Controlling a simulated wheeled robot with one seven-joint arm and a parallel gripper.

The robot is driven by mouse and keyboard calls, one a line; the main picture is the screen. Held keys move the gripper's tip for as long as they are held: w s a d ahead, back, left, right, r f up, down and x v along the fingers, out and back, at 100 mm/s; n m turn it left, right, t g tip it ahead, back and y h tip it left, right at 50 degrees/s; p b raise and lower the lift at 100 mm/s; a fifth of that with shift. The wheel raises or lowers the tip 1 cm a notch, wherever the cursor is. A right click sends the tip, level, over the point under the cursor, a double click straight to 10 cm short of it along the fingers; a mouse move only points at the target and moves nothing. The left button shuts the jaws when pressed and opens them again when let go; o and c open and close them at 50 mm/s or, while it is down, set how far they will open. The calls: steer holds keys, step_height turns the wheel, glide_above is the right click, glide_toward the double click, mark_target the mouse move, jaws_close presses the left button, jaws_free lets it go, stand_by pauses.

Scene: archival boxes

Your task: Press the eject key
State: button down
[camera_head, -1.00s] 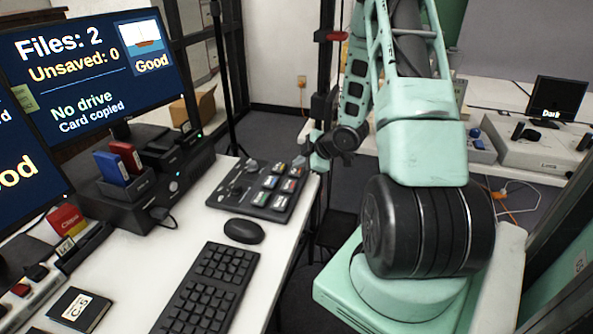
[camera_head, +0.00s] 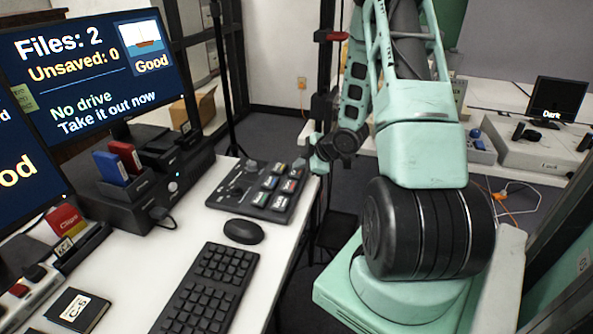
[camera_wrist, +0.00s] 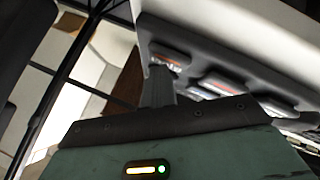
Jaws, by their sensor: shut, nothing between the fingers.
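A dark key panel (camera_head: 262,190) with several light-topped keys and a knob area lies at the right end of the white desk. The key labels are too small to read, so I cannot tell which is the eject key. My gripper (camera_head: 314,163) is at the panel's far right corner, small in the head view. In the wrist view its dark fingers (camera_wrist: 159,83) are shut and empty. Their tips are at the near edge of a raised key (camera_wrist: 170,60); I cannot tell whether they touch it. The screen (camera_head: 100,75) reads "No drive" and "Take it out now".
A mouse (camera_head: 243,231) and keyboard (camera_head: 208,290) lie in front of the panel. A black dock (camera_head: 130,195) holding blue and red cards stands to the left. A dark upright post (camera_head: 325,90) rises beside my arm. A second bench (camera_head: 530,150) is at the right back.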

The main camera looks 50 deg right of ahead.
mark_target(300, 172)
steer(key=shift+r+p, duration=0.7)
steer(key=shift+r, duration=0.15)
step_height(300, 172, up, 5)
steer(key=p, duration=0.4)
stand_by(0.8)
